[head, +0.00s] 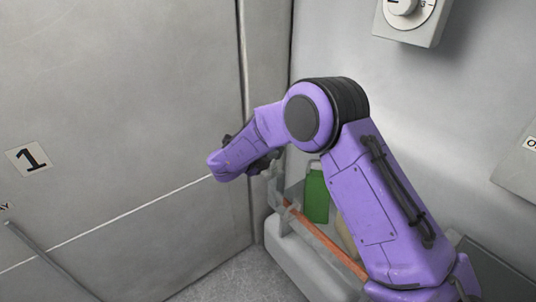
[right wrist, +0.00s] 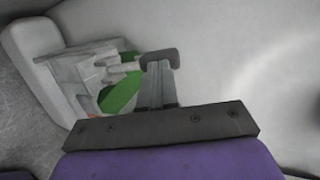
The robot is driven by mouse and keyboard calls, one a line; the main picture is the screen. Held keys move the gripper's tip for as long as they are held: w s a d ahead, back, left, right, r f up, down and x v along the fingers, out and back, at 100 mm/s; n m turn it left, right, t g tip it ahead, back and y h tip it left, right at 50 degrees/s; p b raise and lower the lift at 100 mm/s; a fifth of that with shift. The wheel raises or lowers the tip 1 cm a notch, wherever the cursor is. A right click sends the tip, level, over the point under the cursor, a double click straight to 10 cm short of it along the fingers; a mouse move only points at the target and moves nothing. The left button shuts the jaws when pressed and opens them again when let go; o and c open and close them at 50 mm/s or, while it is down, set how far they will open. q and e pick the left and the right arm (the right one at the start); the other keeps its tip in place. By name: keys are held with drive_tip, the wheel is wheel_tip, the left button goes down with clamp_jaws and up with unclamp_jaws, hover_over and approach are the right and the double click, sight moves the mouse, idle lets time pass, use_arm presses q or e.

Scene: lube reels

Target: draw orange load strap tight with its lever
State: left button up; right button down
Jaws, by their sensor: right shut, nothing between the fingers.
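The orange load strap (head: 325,241) runs along the front of a pale grey tray at the lower right of the head view. A grey bracket-like piece (head: 274,187) stands at the strap's far end; I cannot tell for sure whether it is the lever. Grey metal parts (right wrist: 97,76) show beside the fingers in the right wrist view. My right gripper (head: 264,163) is above and close to the strap's far end, partly hidden by my purple wrist. In the right wrist view its fingers (right wrist: 158,66) are shut and empty. My left gripper is out of view.
A green container (head: 317,196) stands in the tray (head: 292,264), with a beige item partly hidden behind my right arm. A dial box (head: 411,18) hangs on the right wall. Floor in front of the tray is clear.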

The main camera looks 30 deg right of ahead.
drive_tip(key=shift+d+r+y+p, duration=0.2)
drive_tip(key=shift+d+y+p, duration=0.15)
drive_tip(key=shift+y+p, duration=0.2)
drive_tip(key=shift+d+f, duration=0.15)
drive_tip(key=shift+d, duration=0.4)
drive_tip(key=shift+a, duration=0.15)
